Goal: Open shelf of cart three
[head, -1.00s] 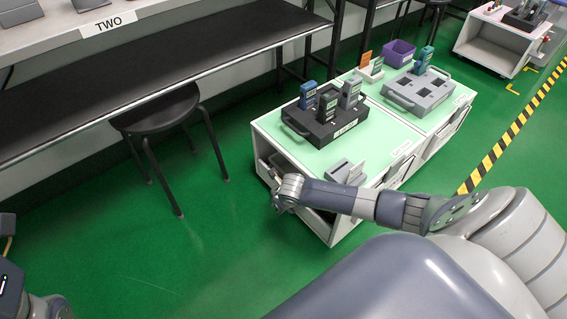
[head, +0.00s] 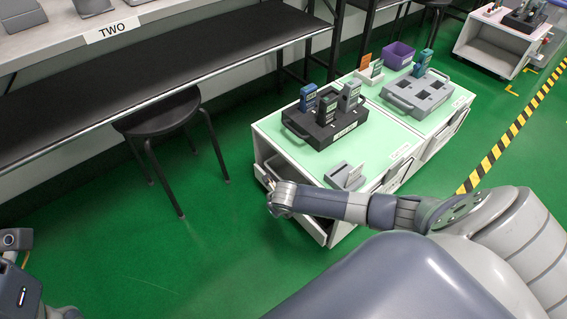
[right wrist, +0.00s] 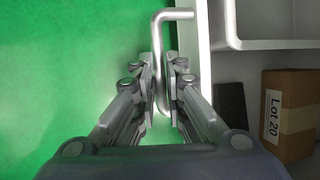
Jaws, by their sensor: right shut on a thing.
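The near white cart with a pale green top (head: 270,127) stands right of centre in the head view. Its number is too small to read. My right gripper (head: 275,200) is at its open near side, low by the shelf. In the right wrist view, a metal bar handle (right wrist: 178,14) is fixed to a white panel edge (right wrist: 203,45). My right gripper (right wrist: 161,85) is shut on this handle. A brown box marked "Lot 20" (right wrist: 290,112) sits inside, beside a dark item (right wrist: 230,102). In the head view my forearm hides part of the cart.
A black tray of handheld testers (head: 325,137) and a grey cradle (head: 343,176) stand on the cart top. A second cart with a grey tray (head: 418,97) adjoins behind. A black stool (head: 160,115) stands left. Green floor (head: 215,240) is clear in front.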

